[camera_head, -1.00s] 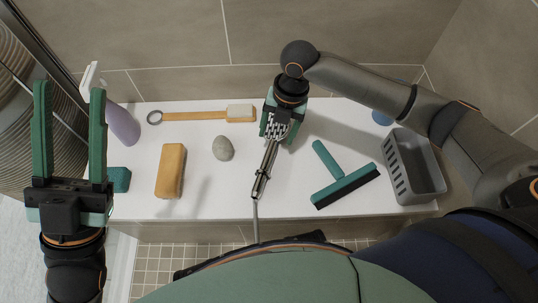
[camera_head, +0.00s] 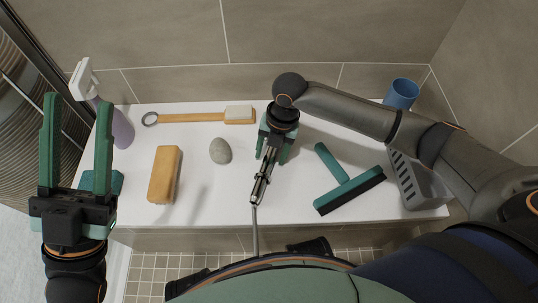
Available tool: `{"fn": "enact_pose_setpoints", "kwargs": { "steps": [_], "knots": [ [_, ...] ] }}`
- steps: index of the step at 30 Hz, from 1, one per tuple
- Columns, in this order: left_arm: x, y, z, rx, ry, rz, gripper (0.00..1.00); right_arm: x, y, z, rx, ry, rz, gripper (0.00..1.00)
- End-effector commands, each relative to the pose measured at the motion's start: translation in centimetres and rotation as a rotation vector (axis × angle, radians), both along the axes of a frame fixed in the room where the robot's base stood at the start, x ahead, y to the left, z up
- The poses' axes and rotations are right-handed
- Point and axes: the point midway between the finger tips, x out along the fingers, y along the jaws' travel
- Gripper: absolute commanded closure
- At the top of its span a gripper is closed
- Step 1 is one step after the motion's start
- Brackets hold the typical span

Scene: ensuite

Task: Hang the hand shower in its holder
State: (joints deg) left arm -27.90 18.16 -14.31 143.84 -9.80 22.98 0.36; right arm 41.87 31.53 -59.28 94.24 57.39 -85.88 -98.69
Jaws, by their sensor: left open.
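The hand shower (camera_head: 262,181) is a slim chrome piece over the white ledge, angled down toward the front edge. Its hose (camera_head: 254,232) runs down past that edge. My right gripper (camera_head: 272,152) points down around the upper end of the hand shower, with a green finger on each side; it appears shut on it, and the fingers hide the contact. My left gripper (camera_head: 77,130) is open and empty at the left, its fingers pointing up in the picture. I see no holder in this view.
On the ledge (camera_head: 215,190) are a sponge (camera_head: 164,174), a stone (camera_head: 220,151), a long-handled brush (camera_head: 195,117), a squeegee (camera_head: 347,190) and a grey basket (camera_head: 417,183). A purple spray bottle (camera_head: 120,128) stands behind my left gripper. A blue cup (camera_head: 401,94) is at the back right.

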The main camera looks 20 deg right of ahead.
Motion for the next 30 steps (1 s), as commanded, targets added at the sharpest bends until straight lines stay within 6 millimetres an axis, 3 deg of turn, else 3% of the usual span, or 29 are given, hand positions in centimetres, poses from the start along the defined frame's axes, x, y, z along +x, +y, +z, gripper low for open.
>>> {"fn": "enact_pose_setpoints", "kwargs": {
  "steps": [2,16,30],
  "knots": [
    [-0.01,-0.01,0.02,0.000,-0.001,-0.001,0.50,0.00,-0.03,0.02,0.000,0.000,0.000,0.48],
    [-0.03,-0.03,0.05,0.000,-0.003,0.000,0.50,0.00,-0.05,0.01,-0.001,0.001,0.000,1.00],
    [0.00,0.03,0.11,-0.005,-0.004,0.002,0.50,-0.01,-0.08,0.00,-0.002,0.000,0.000,1.00]
  ]
}}
